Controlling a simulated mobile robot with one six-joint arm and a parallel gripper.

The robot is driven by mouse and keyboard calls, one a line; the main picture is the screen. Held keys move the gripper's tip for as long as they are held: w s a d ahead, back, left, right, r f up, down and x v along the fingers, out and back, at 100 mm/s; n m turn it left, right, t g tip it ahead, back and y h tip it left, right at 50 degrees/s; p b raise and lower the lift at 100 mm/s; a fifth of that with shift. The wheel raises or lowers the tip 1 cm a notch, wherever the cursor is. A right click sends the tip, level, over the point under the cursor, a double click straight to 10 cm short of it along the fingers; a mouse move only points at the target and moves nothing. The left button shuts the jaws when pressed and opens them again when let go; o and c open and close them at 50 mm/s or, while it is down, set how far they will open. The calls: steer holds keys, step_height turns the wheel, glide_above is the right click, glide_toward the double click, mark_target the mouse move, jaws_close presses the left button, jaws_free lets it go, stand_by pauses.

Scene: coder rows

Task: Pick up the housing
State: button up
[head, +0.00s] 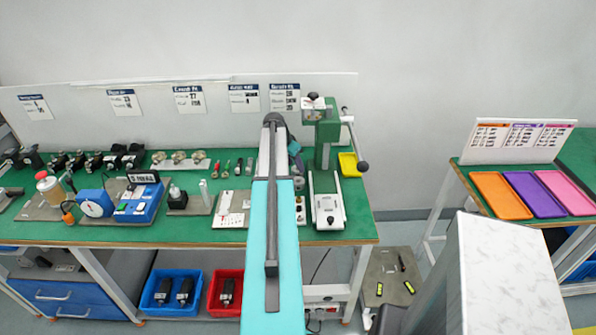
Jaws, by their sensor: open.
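I cannot single out the housing for certain. Several dark parts (95,161) stand in a row at the back left of the green bench (160,233) and could be housings. Dark cylindrical parts (183,290) also lie in the blue bin (152,301) below the bench, and more (227,291) in the red bin (213,305). My turquoise and grey arm reaches up the middle of the picture over the bench. My gripper's fingers do not show, and the arm covers part of the bench behind it.
A green press (326,150) with a side lever stands right of my arm, near a yellow bin (349,165). A blue device (137,205) and a round gauge (96,203) stand at left. A second table at right holds orange (499,195), purple (535,194) and pink (567,193) trays.

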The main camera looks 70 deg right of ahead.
mark_target(296, 170)
steer(key=shift+p+x, duration=0.6)
steer(key=shift+x, duration=1.15)
steer(key=shift+c, duration=0.3)
steer(key=c, duration=0.7)
